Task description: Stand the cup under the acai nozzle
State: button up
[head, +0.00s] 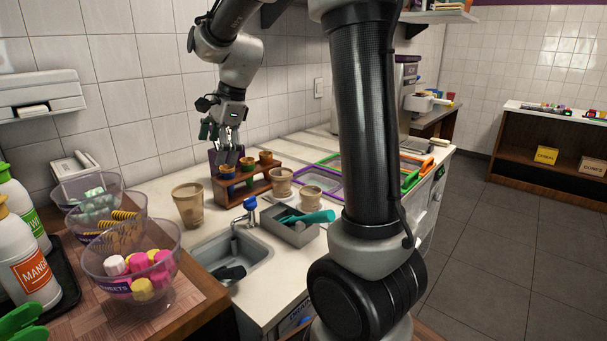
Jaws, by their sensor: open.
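I cannot tell which cup the task means. My gripper (228,151) is open and points down above the left part of the holder, apart from the tall cup. A grey and white machine (407,70) at the back is mostly hidden behind my arm. No acai nozzle can be made out.
The wooden holder (262,186) carries several small brown cups. A sink (235,258), blue-topped tap (251,208) and grey bin with a teal scoop (316,217) are in front. Topping bowls (130,262) and sauce bottles (28,265) crowd the left. Colour-framed trays (345,162) lie right.

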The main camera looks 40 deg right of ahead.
jog(key=s+d+r+n, duration=0.1)
jog(key=s+d+n, duration=0.1)
jog(key=s+n, duration=0.3)
jog(key=s+d+r+n+h, duration=0.1)
jog(key=s+n, duration=0.3)
jog(key=s, duration=0.7)
jog(key=shift+s+d+r+n+t+h, duration=0.3)
jog(key=shift+d+r+n+t, duration=0.1)
jog(key=shift+d+r, duration=0.45)
jog(key=s+d+f+n, duration=0.1)
jog(key=s+n, duration=0.1)
jog(key=s, duration=0.1)
jog(key=s+d+n+h, duration=0.1)
jog(key=s+n, duration=0.2)
jog(key=s, duration=0.1)
jog(key=s+d+f+n, duration=0.1)
jog(key=s+n, duration=0.1)
jog(key=s, duration=0.1)
jog(key=shift+s+d+f+n, duration=0.1)
jog(key=shift+s+f+n, duration=0.2)
jog(key=shift+s+f, duration=0.05)
jog(key=shift+s+d+f, duration=0.2)
jog(key=shift+s+d, duration=0.05)
jog(key=shift+s, duration=0.1)
